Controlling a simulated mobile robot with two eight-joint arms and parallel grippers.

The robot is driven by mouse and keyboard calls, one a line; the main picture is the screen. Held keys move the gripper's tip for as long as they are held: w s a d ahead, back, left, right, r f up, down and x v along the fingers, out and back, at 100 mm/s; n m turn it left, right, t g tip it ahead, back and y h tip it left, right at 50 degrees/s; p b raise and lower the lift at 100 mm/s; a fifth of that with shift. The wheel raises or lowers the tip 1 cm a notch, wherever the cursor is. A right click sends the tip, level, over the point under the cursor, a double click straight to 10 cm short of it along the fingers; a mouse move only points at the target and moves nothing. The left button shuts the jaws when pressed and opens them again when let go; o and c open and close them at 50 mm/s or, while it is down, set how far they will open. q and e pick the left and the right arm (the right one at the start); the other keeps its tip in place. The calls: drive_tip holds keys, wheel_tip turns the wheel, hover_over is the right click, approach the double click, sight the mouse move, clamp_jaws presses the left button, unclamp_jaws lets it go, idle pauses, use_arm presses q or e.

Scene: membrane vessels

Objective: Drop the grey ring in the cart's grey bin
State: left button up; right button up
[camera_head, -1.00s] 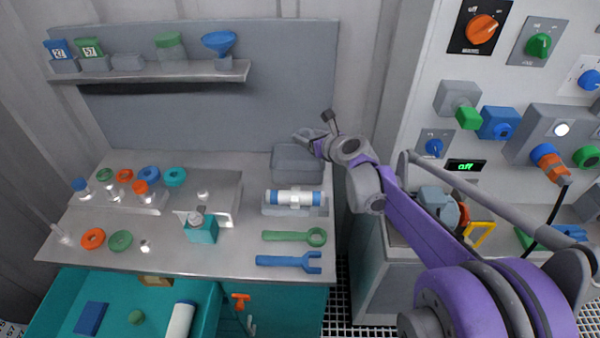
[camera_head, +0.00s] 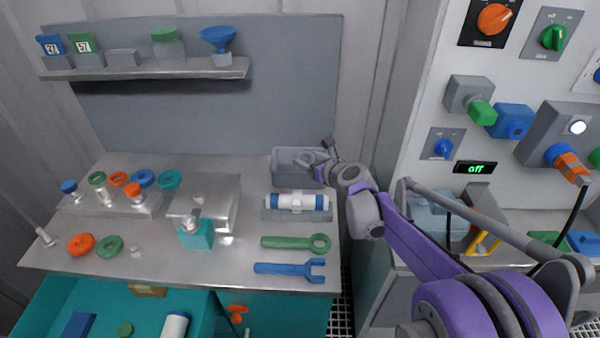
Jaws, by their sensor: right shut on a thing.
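The grey bin (camera_head: 284,172) is an open box at the back right of the cart's top. My right gripper (camera_head: 324,152) is shut on the grey ring (camera_head: 311,157). The ring is small and partly hidden by the gripper, and shows over the right part of the bin's opening. I cannot tell exactly how high it is above the bin. My left gripper is not in view.
A white and blue membrane vessel (camera_head: 296,203) lies in a grey holder in front of the bin. A green wrench (camera_head: 290,242) and a blue wrench (camera_head: 285,268) lie nearer. A control panel (camera_head: 450,110) stands to the right.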

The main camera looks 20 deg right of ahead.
drive_tip(key=o, duration=1.4)
drive_tip(key=p+v, duration=0.1)
drive_tip(key=v, duration=1)
